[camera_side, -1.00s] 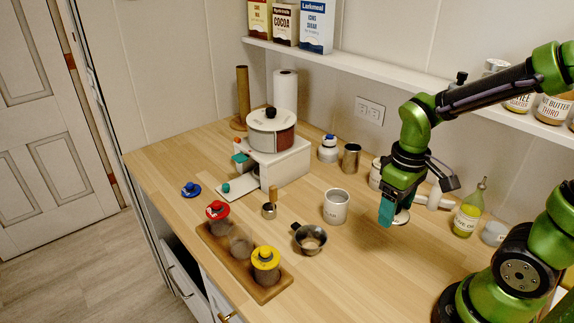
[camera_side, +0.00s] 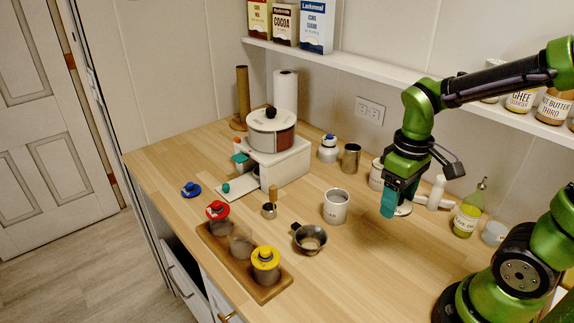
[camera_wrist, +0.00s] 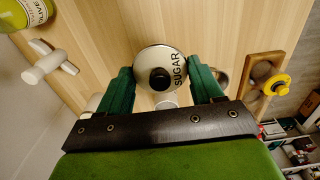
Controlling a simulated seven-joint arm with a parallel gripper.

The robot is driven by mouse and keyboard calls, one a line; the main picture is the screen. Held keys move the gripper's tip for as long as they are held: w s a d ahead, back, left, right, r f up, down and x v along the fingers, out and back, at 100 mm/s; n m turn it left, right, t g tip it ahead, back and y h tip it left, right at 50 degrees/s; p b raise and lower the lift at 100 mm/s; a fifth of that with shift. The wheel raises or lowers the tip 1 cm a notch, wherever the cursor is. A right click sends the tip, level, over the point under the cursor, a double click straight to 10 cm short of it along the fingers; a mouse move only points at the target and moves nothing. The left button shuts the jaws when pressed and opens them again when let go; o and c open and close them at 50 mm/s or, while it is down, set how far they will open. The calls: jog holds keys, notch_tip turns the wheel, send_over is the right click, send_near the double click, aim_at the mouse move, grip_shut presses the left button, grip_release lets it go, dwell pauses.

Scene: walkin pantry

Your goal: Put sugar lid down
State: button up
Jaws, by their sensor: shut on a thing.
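The sugar lid (camera_wrist: 151,57) is a pale round disc with a black knob and the word SUGAR, seen in the wrist view between my fingers. My gripper (camera_wrist: 161,84) is shut on it, with a teal finger at each side of its rim. In the side view, my gripper (camera_side: 392,204) is over the right part of the counter, and only a pale edge of the lid (camera_side: 404,210) shows beside the fingers. It looks close above the wood; I cannot tell whether it touches.
A white canister (camera_side: 376,175) stands behind my gripper. A white T-shaped thing (camera_side: 436,195) and an oil bottle (camera_side: 468,212) are to the right. A metal cup with a handle (camera_side: 309,239) and a wooden tray (camera_side: 272,291) with jars lie left. The counter in front is clear.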

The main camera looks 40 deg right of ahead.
jog(key=w+a+r, duration=0.1)
jog(key=w+r, duration=0.1)
jog(key=w, duration=0.5)
jog(key=w+a+r, duration=0.1)
jog(key=w+r, duration=0.1)
jog(key=w, duration=0.4)
jog(key=s+a+f+n, duration=0.1)
jog(key=f+n, duration=0.3)
jog(key=n, duration=0.4)
jog(key=s+a+f+n, duration=0.2)
jog(key=s+f+n, duration=0.2)
jog(key=n, duration=0.5)
jog(key=s+a+f+n, duration=0.2)
jog(key=f+n, duration=0.3)
jog(key=n, duration=0.3)
jog(key=shift+s+a, duration=0.1)
jog(key=shift+s, duration=0.05)
jog(key=n, duration=0.2)
jog(key=shift+s+a+f+n, duration=0.15)
jog(key=shift+a+f+n, duration=0.05)
jog(key=shift+a+n, duration=0.1)
jog(key=n, duration=0.2)
jog(key=shift+f+n, duration=0.15)
jog(key=shift+n, duration=0.25)
jog(key=shift+w+a+n, duration=0.1)
jog(key=shift+w+n, duration=0.3)
jog(key=shift+n, duration=0.1)
send_over(285, 230)
jog(key=shift+f, duration=2.5)
